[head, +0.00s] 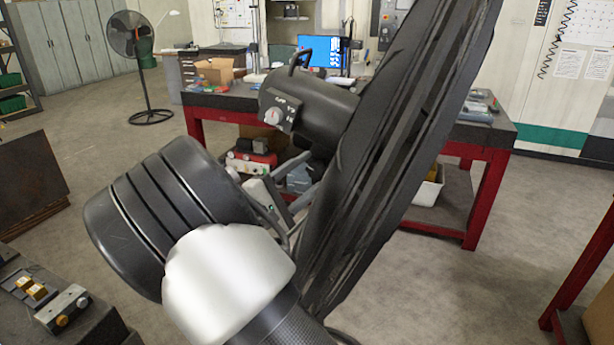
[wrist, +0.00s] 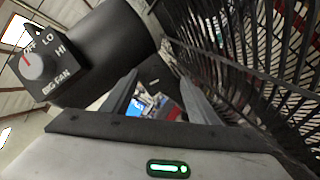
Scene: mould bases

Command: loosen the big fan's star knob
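The big fan fills the middle of the head view, with its black motor housing (head: 325,105) and its cage (head: 400,130) seen nearly edge-on. A speed dial (head: 273,116) sits on the housing's left end. In the wrist view the dial (wrist: 37,65) is at upper left on a box marked BIG FAN, and the cage (wrist: 250,60) is at right. My gripper (head: 312,172) is just below the housing, left of the cage. In the wrist view its fingers (wrist: 158,75) are apart with nothing visibly held. I cannot make out the star knob in either view.
A red-legged workbench (head: 225,100) stands behind the fan, with a cardboard box (head: 218,71) and a monitor (head: 320,50). A smaller pedestal fan (head: 128,35) stands far left. A dark bench (head: 100,325) is at lower left. Open floor lies at left.

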